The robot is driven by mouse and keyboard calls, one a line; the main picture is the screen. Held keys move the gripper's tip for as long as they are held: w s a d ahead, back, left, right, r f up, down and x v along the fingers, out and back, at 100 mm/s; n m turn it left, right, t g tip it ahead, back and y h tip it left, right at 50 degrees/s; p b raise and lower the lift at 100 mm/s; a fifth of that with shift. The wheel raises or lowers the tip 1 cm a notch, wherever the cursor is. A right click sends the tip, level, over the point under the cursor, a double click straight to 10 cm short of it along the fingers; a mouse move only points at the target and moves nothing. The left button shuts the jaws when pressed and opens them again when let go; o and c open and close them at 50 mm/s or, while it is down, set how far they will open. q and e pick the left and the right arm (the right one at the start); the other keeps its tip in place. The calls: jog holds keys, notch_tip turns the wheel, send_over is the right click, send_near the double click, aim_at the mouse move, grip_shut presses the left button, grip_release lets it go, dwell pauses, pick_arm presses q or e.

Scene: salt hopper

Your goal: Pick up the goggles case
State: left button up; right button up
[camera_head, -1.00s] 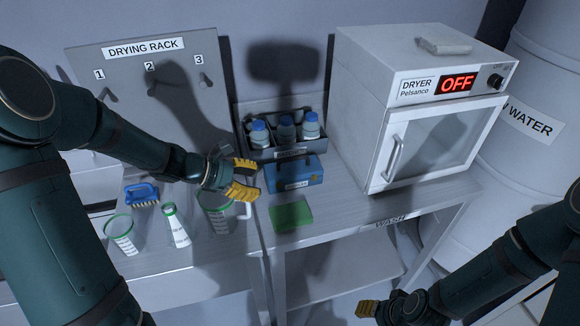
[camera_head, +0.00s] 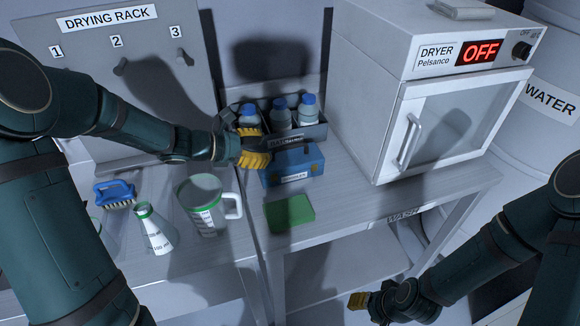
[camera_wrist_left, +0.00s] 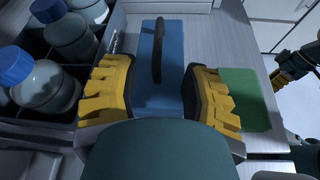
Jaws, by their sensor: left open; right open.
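The goggles case is a blue box (camera_head: 292,167) with a dark handle on top and a white label on its front. It stands on the steel table in front of the bottle caddy. My left gripper (camera_head: 257,151) is open at the case's left end. In the left wrist view the blue case (camera_wrist_left: 158,60) and its dark upright handle lie ahead between the two yellow fingers (camera_wrist_left: 157,98), which look apart from the handle. My right gripper (camera_head: 358,300) is low at the front right, away from the case, open and empty.
A caddy of blue-capped bottles (camera_head: 281,118) stands right behind the case. A green sponge-like block (camera_head: 289,212) lies in front of it. A measuring jug (camera_head: 205,207), a flask (camera_head: 153,230) and a blue brush (camera_head: 114,193) stand left. The dryer (camera_head: 440,120) stands right.

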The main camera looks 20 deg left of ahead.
aim_at(280, 148)
pick_arm(q)
jog(key=shift+x, duration=0.9)
jog(key=shift+b+x, duration=0.7)
jog(key=shift+x, duration=1.95)
jog(key=shift+r, duration=0.15)
grip_shut()
